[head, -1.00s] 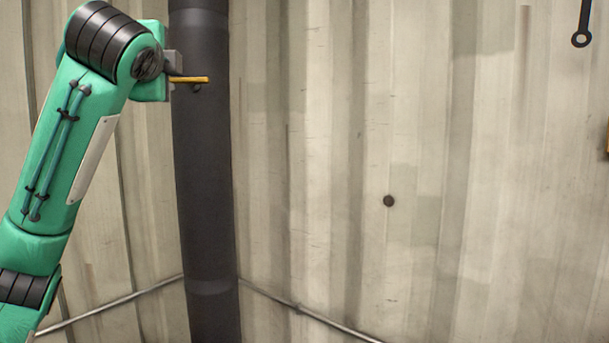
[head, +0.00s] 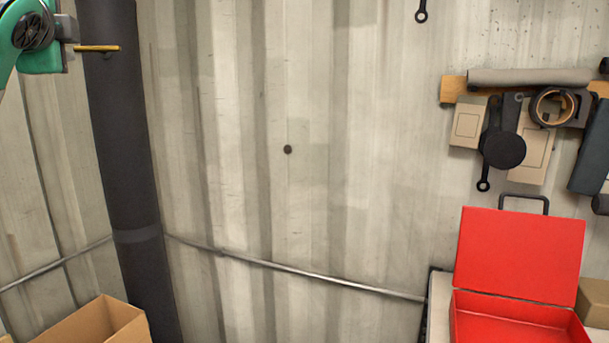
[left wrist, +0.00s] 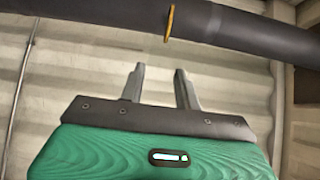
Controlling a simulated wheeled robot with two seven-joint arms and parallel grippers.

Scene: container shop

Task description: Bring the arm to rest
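My green left arm shows only at the top left edge of the head view, with its hand end beside a dark vertical pipe (head: 118,150). The left wrist view shows my left gripper (left wrist: 160,72) with its two grey fingers apart and nothing between them. The pipe also crosses the top of that view (left wrist: 235,28), beyond the fingertips and apart from them. A yellow handle (head: 97,48) sits at the pipe; it also shows in the left wrist view (left wrist: 170,24). My right gripper is in neither view.
An open red toolbox (head: 520,255) stands on a pale surface at the lower right. Tools hang on the wall above it, including a dark round-headed one (head: 503,150). An open cardboard box (head: 125,322) is at the lower left. A thin rail (head: 300,272) runs along the corrugated wall.

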